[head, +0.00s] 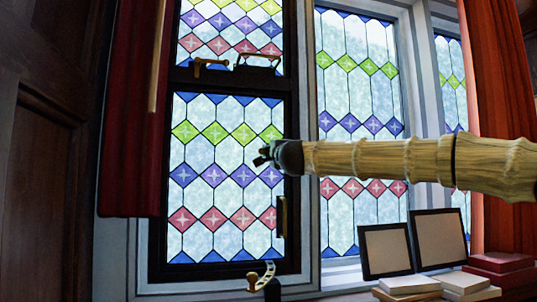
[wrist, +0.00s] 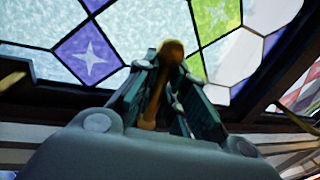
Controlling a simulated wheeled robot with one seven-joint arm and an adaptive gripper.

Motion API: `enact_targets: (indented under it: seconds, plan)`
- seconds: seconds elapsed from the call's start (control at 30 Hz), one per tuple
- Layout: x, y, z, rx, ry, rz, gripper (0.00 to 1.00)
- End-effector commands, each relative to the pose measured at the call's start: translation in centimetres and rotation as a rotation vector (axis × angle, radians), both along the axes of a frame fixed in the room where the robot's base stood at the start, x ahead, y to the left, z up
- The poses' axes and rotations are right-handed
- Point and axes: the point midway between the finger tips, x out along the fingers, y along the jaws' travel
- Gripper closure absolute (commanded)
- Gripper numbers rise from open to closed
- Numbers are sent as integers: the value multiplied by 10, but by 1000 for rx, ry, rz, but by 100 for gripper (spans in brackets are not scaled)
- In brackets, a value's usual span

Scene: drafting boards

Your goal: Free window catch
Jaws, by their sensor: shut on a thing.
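The dark-framed stained-glass window (head: 163,200) stands at centre left in the head view. My gripper (head: 262,155) is in front of its lower pane, near the right side of the frame. In the wrist view, my gripper (wrist: 158,88) is shut on a brown-orange lever with a rounded knob (wrist: 172,47), which looks like a catch handle. The lever stands between the two green fingers; I cannot make it out in the head view. A brass catch (head: 208,66) sits on the middle rail. A brass-knobbed lever (head: 255,278) is at the sill.
A dark curved handle (head: 258,62) sits on the middle rail and an upright handle (head: 281,217) on the right stile. A red curtain (head: 133,130) hangs at the left. Picture frames (head: 386,248) and books (head: 409,284) stand at the lower right.

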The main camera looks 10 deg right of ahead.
Motion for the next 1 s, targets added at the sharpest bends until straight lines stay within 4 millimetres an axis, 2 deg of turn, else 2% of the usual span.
enact_targets:
  seconds: [0.2,0.23,0.3,0.67,0.87,1.0]
  plan:
    - [0,-1,0,0,0,-2,100]
    - [0,-1,0,0,0,-2,86]
    - [0,-1,0,0,0,-1,78]
    - [-3,-1,0,-1,0,0,78]
    - [-22,-5,-3,0,-1,1,78]
    - [-46,-9,-8,0,-1,1,78]
